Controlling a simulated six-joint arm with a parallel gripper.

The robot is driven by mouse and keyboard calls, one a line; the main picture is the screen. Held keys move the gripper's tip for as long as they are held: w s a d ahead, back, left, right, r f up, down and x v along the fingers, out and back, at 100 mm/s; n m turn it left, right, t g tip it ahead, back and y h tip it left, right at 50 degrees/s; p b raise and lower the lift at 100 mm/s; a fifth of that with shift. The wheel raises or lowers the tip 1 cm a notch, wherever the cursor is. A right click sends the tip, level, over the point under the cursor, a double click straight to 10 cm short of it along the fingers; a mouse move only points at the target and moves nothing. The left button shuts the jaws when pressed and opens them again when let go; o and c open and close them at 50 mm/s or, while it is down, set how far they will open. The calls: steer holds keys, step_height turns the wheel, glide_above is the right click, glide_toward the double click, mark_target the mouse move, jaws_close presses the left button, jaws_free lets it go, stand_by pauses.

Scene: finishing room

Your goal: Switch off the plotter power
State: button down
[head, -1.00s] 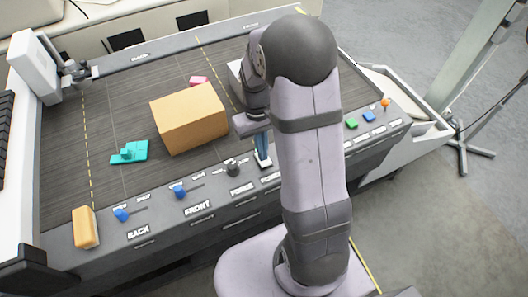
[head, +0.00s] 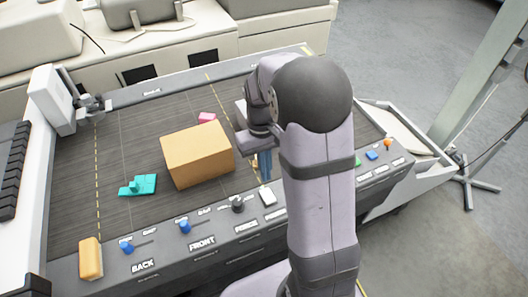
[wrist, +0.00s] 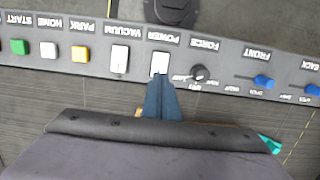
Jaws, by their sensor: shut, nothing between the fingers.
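The power switch (head: 267,197) is a white rocker on the plotter's dark front panel. In the wrist view the power switch (wrist: 160,62) sits beside the upside-down POWER label, just beyond my fingertips. My gripper (head: 265,178) points down with its blue fingers shut and empty, just behind the switch. In the wrist view the closed fingertips (wrist: 160,78) overlap the switch's near edge. I cannot tell whether they touch it, or which way the rocker is tipped.
A similar vacuum rocker (wrist: 119,58) is beside the power switch; the force knob (wrist: 199,73) is on its other side. A cardboard box (head: 197,154), a teal piece (head: 139,185) and a pink block (head: 207,117) lie on the bed. A yellow block (head: 90,258) sits near the left end.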

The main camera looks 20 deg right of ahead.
step_height(320, 180, up, 6)
steer(key=w+b, duration=0.1)
steer(key=shift+r, duration=0.25)
steer(key=shift+f+b, duration=0.2)
steer(key=shift+b, duration=0.7)
steer(key=shift+s+b, duration=0.15)
steer(key=shift+b, duration=0.4)
steer(key=b, duration=0.1)
steer(key=s+b, duration=0.1)
steer(key=shift+a+r+b, duration=0.2)
steer(key=shift+r+b, duration=0.15)
